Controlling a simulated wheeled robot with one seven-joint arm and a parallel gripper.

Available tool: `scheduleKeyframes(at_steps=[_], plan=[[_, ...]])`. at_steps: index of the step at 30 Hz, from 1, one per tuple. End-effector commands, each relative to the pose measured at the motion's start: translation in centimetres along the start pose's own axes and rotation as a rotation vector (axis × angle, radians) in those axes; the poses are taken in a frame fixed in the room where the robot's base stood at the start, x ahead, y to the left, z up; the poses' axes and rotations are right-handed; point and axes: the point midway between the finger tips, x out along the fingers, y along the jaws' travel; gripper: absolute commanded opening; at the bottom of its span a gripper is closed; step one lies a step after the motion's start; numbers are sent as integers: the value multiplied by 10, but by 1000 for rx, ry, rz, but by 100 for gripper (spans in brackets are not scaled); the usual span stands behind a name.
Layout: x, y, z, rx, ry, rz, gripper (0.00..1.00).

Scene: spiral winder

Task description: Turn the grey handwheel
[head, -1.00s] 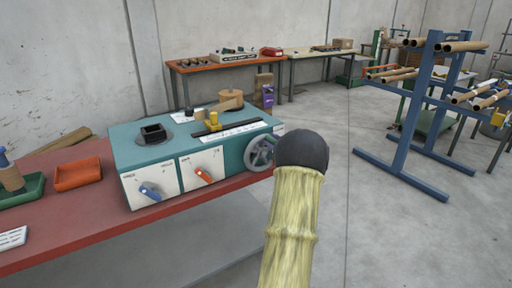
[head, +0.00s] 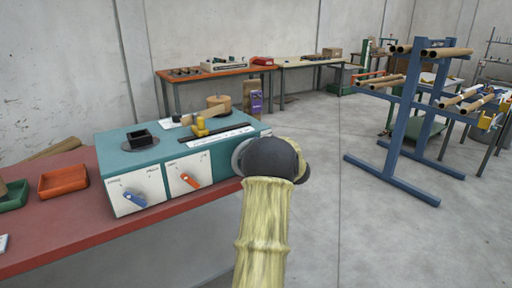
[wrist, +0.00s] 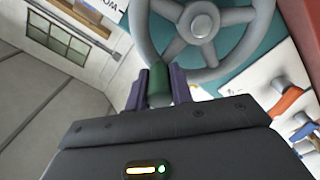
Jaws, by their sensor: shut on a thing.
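The grey handwheel (wrist: 201,22) fills the top of the wrist view, with its hub, spokes and thick rim on the teal machine's side. A dark green handle (wrist: 159,85) stands at its rim, between the two purple fingers of my gripper (wrist: 160,78). The fingers are closed on this handle. In the head view only a sliver of the wheel's rim (head: 237,158) shows at the right end of the teal machine (head: 165,155). My dark wrist and yellow-sleeved arm hide the rest, and the fingers are hidden there too.
The machine's white front panel carries a blue knob (head: 134,199) and an orange knob (head: 190,180). The machine stands on a red table (head: 75,225) with an orange tray (head: 63,182). A blue rack (head: 405,130) holds cardboard tubes at right. The floor between is clear.

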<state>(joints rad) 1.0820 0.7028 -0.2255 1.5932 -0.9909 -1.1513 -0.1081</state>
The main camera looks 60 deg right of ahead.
Motion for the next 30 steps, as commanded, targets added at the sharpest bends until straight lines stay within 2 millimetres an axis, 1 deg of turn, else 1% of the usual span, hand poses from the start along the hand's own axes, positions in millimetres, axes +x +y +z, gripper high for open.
scheduleKeyframes(at_steps=[1,2,3,4,5,13,17,20,23,30], plan=[[-1,-2,2,3,-3,-3,0],[-1,-2,2,3,-3,-3,28],[0,-2,2,2,-3,-3,36],[0,-2,1,2,-2,-3,42],[0,-2,1,2,-1,-3,44],[0,-1,0,1,0,-2,44],[-6,-1,0,1,0,-2,44],[-18,0,0,1,-2,-2,44],[-35,0,1,2,-3,-1,44],[-83,0,0,1,-3,0,44]])
